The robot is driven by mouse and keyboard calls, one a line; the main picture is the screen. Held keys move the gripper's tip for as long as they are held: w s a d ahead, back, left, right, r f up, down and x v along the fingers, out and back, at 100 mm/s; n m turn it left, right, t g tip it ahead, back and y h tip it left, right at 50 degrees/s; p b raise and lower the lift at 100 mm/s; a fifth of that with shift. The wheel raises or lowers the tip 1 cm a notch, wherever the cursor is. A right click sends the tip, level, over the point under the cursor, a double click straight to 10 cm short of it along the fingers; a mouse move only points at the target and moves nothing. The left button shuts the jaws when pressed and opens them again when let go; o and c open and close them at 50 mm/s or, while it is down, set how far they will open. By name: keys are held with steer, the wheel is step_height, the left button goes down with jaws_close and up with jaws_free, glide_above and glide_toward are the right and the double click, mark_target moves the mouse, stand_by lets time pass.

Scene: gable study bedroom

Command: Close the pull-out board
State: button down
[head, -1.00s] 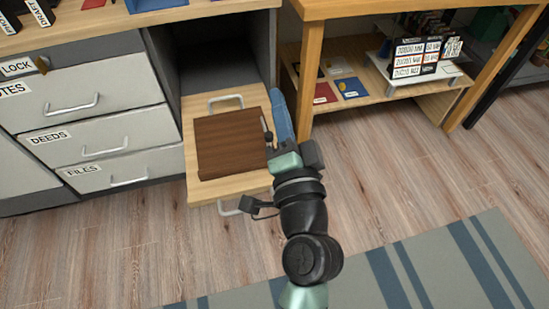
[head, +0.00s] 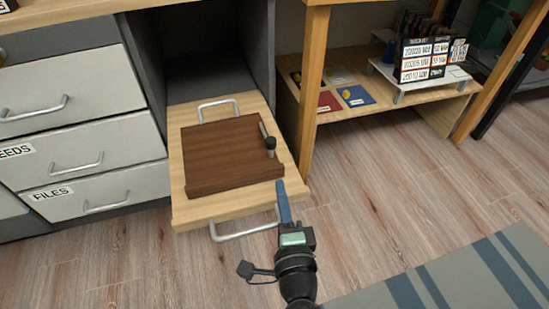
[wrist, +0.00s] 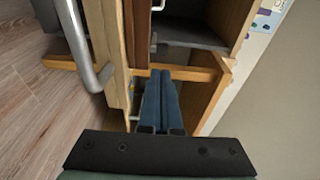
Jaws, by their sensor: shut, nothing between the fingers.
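The pull-out board (head: 200,211) is a light wooden board that sticks out of the dark open bay of the grey cabinet. It has a metal handle (head: 247,231) on its front edge and another handle (head: 218,108) towards its back. A dark brown wooden slab (head: 228,155) with a small dark knobbed piece (head: 269,145) lies on it. My gripper (head: 282,186) is shut and empty, its blue fingers at the board's front right corner; I cannot tell if they touch. In the wrist view the blue fingers (wrist: 161,100) are together beside the board's edge (wrist: 113,60), with the front handle (wrist: 82,45) at left.
Grey drawers (head: 93,150) with metal handles stand left of the bay. A wooden shelf unit (head: 310,95) with cards, a small white stand (head: 425,75) and signs is at right. The wooden floor (head: 375,200) in front is clear, with a striped rug (head: 470,275) at lower right.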

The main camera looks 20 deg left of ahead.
mark_target(272, 148)
steer(key=b+x, duration=0.1)
steer(key=x, duration=0.8)
steer(key=shift+w+a+b, duration=0.15)
steer(key=shift+w+b, duration=0.2)
